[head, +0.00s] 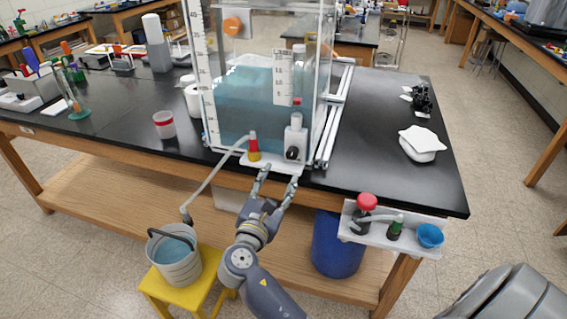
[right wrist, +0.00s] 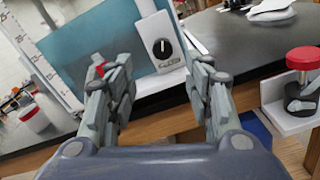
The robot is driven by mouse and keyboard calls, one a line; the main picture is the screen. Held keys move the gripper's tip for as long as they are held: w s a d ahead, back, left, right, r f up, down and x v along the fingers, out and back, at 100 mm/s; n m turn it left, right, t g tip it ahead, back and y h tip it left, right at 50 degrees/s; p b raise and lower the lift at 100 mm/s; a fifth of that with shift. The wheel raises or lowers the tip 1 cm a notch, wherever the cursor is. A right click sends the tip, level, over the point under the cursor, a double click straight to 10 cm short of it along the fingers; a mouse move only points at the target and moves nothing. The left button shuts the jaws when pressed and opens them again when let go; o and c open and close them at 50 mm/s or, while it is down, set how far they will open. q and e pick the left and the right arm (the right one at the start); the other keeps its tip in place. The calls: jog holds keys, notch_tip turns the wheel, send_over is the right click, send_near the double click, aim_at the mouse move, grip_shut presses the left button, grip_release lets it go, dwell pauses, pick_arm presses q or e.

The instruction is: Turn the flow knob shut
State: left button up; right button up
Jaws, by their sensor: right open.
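The flow knob (head: 292,153) is a small black dial on the front of a white box (head: 296,136) at the tank's lower front corner. In the right wrist view the knob (right wrist: 162,48) shows a white pointer line standing near upright. My right gripper (head: 278,177) is open and empty, just in front of and below the knob, at the bench's front edge. In the right wrist view its fingers (right wrist: 157,85) stand wide apart, with the knob beyond the gap between them, not touched. My left gripper is not in view.
A clear tank (head: 240,95) of blue water stands behind the box. A red-yellow fitting (head: 254,148) and hose (head: 210,180) sit left of the knob, leading down to a bucket (head: 174,262) on a yellow stool. A white shelf (head: 378,236) with a red knob is at right.

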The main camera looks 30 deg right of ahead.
aim_at(291, 156)
jog(key=p+x, duration=0.2)
jog(key=x, duration=0.8)
jog(key=shift+s, duration=0.1)
jog(key=shift+w+d+f, duration=0.1)
jog(key=shift+w+d, duration=0.25)
jog(key=shift+d, duration=0.15)
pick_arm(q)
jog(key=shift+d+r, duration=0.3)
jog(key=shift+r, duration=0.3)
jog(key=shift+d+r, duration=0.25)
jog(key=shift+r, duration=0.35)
pick_arm(e)
jog(key=c, duration=0.8)
jog(key=shift+c, duration=1.4)
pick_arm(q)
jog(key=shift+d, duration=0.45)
